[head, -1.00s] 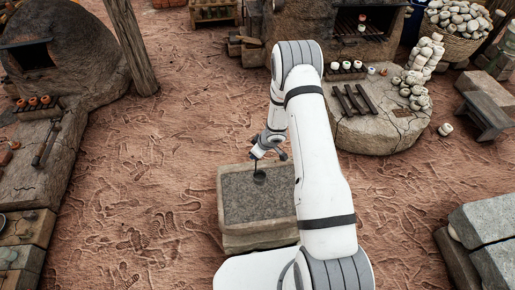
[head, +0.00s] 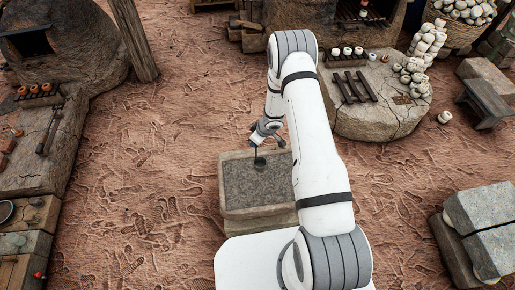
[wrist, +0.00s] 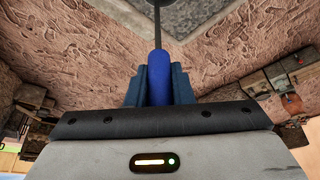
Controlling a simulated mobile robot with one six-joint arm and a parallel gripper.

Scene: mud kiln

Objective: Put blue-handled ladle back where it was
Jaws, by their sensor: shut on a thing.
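My gripper (head: 262,141) is shut on the blue handle (wrist: 160,77) of the ladle. The ladle points away from the jaws in the wrist view, with its thin dark shaft running up to the top edge. In the head view its dark round bowl (head: 260,163) hangs low and shows against the far part of a grey-topped stone block (head: 245,212). I cannot tell whether the bowl touches the block. The blue handle is hard to make out in the head view.
A round stone slab (head: 372,128) with dark bars and small pots stands at right. A clay ledge (head: 28,172) with tools and orange pots runs along the left. Stone blocks (head: 482,215) lie at lower right. The footprinted ground between is open.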

